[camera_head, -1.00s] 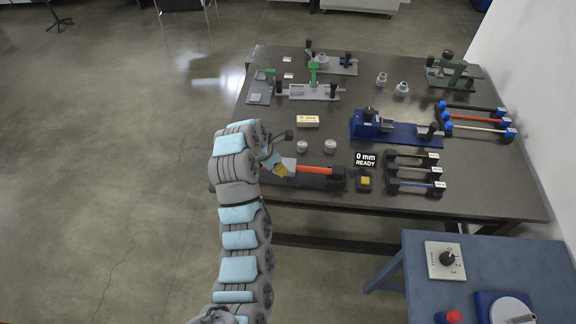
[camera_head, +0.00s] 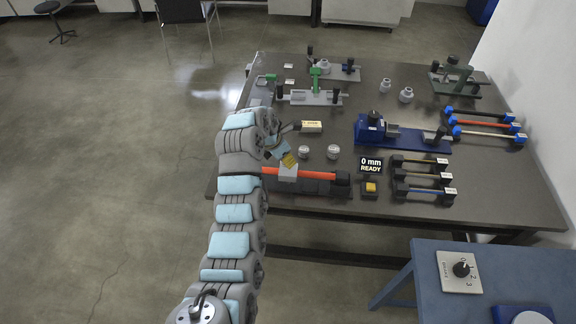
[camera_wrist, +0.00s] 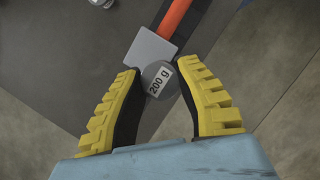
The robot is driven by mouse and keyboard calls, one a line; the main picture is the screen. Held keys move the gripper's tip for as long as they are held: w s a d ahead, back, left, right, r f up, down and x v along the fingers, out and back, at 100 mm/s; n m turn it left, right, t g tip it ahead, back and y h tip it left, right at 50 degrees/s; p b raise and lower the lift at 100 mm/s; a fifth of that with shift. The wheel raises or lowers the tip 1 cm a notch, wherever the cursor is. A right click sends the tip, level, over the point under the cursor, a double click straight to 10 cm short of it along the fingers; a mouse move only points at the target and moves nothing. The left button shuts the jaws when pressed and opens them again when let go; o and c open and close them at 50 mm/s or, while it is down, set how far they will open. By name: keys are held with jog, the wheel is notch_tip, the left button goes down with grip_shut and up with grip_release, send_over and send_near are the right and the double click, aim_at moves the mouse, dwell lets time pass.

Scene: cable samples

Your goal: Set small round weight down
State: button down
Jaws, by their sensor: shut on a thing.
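My gripper (camera_wrist: 158,100) shows in the wrist view with its two yellow-backed fingers closed in on a small round weight (camera_wrist: 160,80) labelled "200 g". The weight is next to a grey block (camera_wrist: 150,50) on a fixture that carries a red cable sample. I cannot tell whether the weight touches the block or what is under it. In the head view, my gripper (camera_head: 288,160) is over the left part of the fixture, by the grey block (camera_head: 288,172) and the red cable (camera_head: 315,175). The held weight cannot be made out in the head view.
Two small round weights (camera_head: 305,152) (camera_head: 333,152) stand just behind the fixture. A "0 mm READY" display (camera_head: 371,165) and a yellow button (camera_head: 370,188) are to its right. Racked cable samples (camera_head: 423,176) and a blue device (camera_head: 415,138) lie further right.

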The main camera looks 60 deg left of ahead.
aim_at(288, 169)
jog(key=shift+w+a+f, duration=0.35)
jog(key=shift+f, duration=0.2)
jog(key=shift+w+a+f, duration=0.35)
jog(key=shift+f, duration=0.25)
jog(key=shift+w+a+f, duration=0.35)
jog(key=shift+f, duration=0.2)
jog(key=shift+a+f, duration=0.1)
jog(key=shift+f, duration=0.05)
jog(key=shift+w+f, duration=0.1)
jog(key=shift+f, duration=1.55)
jog(key=shift+f, duration=0.1)
jog(key=c, duration=0.8)
grip_release()
jog(key=shift+c, duration=0.2)
jog(key=shift+v, duration=2.5)
jog(key=v, duration=0.7)
